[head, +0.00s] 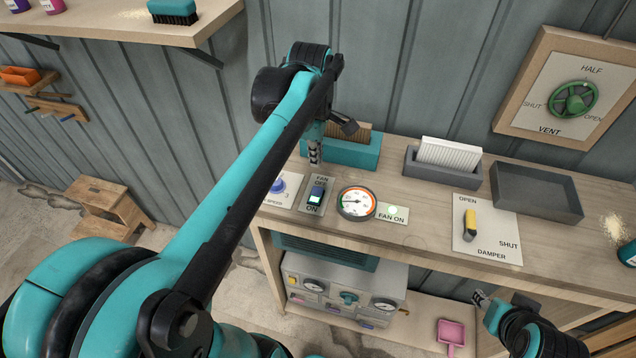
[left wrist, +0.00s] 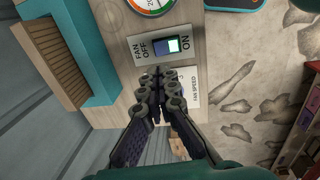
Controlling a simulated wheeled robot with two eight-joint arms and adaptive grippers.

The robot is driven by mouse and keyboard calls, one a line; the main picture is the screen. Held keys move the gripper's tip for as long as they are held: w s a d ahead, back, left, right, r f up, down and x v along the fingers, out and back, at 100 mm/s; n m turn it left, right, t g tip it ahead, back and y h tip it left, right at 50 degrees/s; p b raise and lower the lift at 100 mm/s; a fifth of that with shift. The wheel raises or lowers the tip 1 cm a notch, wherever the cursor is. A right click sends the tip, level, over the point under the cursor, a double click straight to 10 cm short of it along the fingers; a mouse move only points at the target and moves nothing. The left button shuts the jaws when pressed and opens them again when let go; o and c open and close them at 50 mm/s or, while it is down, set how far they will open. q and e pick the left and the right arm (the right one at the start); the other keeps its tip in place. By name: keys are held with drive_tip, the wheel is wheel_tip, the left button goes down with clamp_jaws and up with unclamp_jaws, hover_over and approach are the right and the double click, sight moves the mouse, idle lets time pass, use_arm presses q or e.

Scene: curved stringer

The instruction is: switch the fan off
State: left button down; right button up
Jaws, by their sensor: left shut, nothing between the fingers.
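The fan switch (head: 316,195) is a dark blue rocker on a grey plate on the bench, marked FAN OFF at the far end and ON at the near end. A pale lit patch shows on its ON half. It also shows in the left wrist view (left wrist: 167,46), just beyond my fingertips. The FAN ON lamp (head: 393,212) glows pale green. My left gripper (head: 315,157) is shut and empty, pointing down above the bench just behind the switch plate. In the left wrist view its fingertips (left wrist: 163,78) appear apart from the rocker. My right gripper (head: 482,298) is low at the bench's front.
The fan speed knob (head: 278,187) is left of the switch, and a round gauge (head: 357,202) is right of it. A teal holder (head: 355,153) with a brown block stands behind. The damper lever (head: 470,225) and a grey tray (head: 535,193) lie farther right.

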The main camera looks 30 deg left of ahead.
sight(318, 191)
use_arm(q)
drive_tip(key=f, duration=0.4)
drive_tip(key=w+f, duration=0.1)
drive_tip(key=f, duration=0.6)
drive_tip(key=shift+w+a+f+p, duration=0.15)
drive_tip(key=shift+w+f+p, duration=0.05)
drive_tip(key=shift+f+p, duration=0.15)
drive_tip(key=shift+w+f+b, duration=0.15)
drive_tip(key=shift+f+b, duration=0.4)
drive_tip(key=shift+b, duration=0.15)
drive_tip(key=shift+r, duration=0.2)
drive_tip(key=shift+s+p, duration=0.2)
drive_tip(key=shift+p, duration=0.1)
